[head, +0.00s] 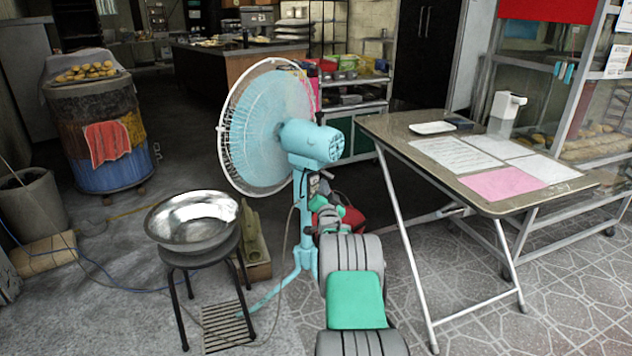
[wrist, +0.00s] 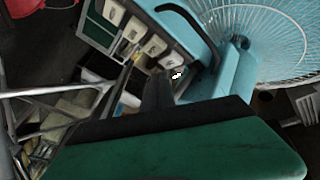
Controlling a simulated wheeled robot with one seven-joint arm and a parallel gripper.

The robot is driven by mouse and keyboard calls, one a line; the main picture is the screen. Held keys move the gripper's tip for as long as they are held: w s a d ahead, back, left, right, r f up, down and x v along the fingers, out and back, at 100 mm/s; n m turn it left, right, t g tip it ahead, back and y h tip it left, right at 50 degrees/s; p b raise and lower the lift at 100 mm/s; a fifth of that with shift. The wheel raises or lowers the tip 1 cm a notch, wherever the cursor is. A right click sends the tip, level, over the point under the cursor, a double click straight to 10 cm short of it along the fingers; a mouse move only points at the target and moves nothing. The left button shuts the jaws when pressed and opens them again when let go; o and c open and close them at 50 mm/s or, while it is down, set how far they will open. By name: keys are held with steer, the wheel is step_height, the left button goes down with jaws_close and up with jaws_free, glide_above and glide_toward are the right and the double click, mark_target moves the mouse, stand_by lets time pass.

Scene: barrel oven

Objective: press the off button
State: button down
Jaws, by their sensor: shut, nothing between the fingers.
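A light blue standing fan (head: 263,135) faces left in the head view. A small control box (head: 313,184) sits on its post below the motor. In the wrist view, the fan's blue body (wrist: 230,72) and wire guard are at the upper right. A row of pale buttons (wrist: 134,29) runs diagonally down to the right at the top. I cannot tell which is the off button. My gripper (wrist: 160,88) is shut and empty, its dark fingers pointing toward the lower end of the row. Contact cannot be made out. In the head view, my arm mostly hides the gripper.
A folding table (head: 405,133) with papers stands right of the fan. A metal bowl (head: 193,220) rests on a black stool (head: 187,287) to the left. A barrel oven (head: 97,130) stands at the back left. A cable runs down beside the fan post.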

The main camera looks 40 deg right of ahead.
steer(key=shift+w, duration=0.1)
stand_by(0.7)
steer(key=shift+w+a+b, duration=0.1)
steer(key=shift+w+b, duration=0.25)
steer(key=shift+b, duration=0.25)
steer(key=shift+w+a+b, duration=0.1)
steer(key=shift+w+b, duration=0.25)
steer(key=shift+b, duration=0.05)
stand_by(0.3)
steer(key=shift+s, duration=0.1)
steer(key=shift+s+d, duration=0.2)
steer(key=shift+s, duration=0.5)
steer(key=shift+s+d, duration=0.2)
steer(key=shift+s, duration=0.6)
steer(key=shift+s+d, duration=0.15)
steer(key=shift+s, duration=0.7)
steer(key=shift+s+d, duration=0.2)
steer(key=shift+s, duration=0.6)
